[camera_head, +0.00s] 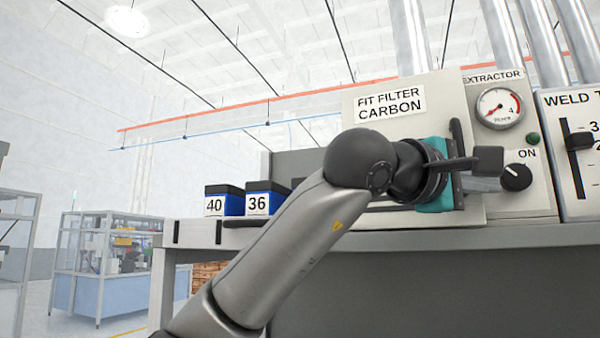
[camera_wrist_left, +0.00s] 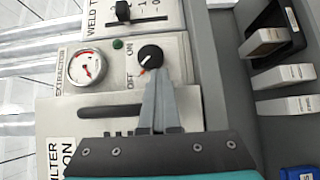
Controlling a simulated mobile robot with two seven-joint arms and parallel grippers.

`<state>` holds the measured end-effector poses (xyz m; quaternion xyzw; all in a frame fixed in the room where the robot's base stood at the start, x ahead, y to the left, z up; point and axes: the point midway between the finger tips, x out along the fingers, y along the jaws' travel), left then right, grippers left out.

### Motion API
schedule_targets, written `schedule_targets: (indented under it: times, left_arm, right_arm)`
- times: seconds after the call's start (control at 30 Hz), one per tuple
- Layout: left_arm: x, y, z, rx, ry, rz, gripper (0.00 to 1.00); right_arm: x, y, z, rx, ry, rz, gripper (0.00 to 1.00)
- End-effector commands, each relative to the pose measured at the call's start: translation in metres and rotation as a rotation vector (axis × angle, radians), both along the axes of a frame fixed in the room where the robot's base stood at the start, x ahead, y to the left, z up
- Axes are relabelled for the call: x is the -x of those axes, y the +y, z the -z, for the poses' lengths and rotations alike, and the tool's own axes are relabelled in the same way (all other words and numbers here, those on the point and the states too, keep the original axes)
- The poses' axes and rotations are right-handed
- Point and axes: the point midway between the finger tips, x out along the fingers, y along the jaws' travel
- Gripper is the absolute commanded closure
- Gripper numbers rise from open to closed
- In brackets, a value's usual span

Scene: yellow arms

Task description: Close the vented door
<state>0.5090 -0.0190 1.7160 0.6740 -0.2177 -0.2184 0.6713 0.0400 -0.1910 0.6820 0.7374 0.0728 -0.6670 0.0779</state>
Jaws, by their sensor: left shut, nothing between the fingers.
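The vented door (camera_head: 369,128) is the pale panel labelled "FIT FILTER CARBON", left of the extractor panel. Its dark upright handle (camera_head: 456,138) is near its right edge. In the left wrist view the handle (camera_wrist_left: 110,112) lies sideways, with a few dark vent slots beside it, partly hidden by my gripper body. The frames do not clearly show how far the door stands from its frame. My left gripper (camera_head: 497,184) is in front of the door's right edge, fingers shut and empty. In the left wrist view its fingertips (camera_wrist_left: 158,76) point at the black knob.
The extractor panel carries a round gauge (camera_head: 499,107), a green light (camera_head: 533,138) and the black ON/OFF knob (camera_head: 515,178). A weld panel (camera_head: 571,108) is at the right. A grey bench ledge (camera_head: 400,241) runs below. Blue boxes marked 40 (camera_head: 224,205) and 36 (camera_head: 258,204) stand left.

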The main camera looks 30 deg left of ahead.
Motion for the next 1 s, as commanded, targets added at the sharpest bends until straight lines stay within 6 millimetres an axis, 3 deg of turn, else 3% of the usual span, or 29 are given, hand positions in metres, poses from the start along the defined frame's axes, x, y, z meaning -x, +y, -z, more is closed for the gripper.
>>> schedule_targets:
  times: [0.4, 1.0]
  left_arm:
    - [-0.026, 0.005, -0.001, 0.003, 0.002, -0.014, 1.0]
    - [-0.027, 0.008, 0.001, 0.001, 0.005, -0.02, 1.0]
  right_arm:
    - [0.009, 0.007, -0.008, -0.01, 0.011, 0.0, 0.08]
    - [0.007, 0.001, -0.006, -0.002, 0.01, -0.002, 0.08]
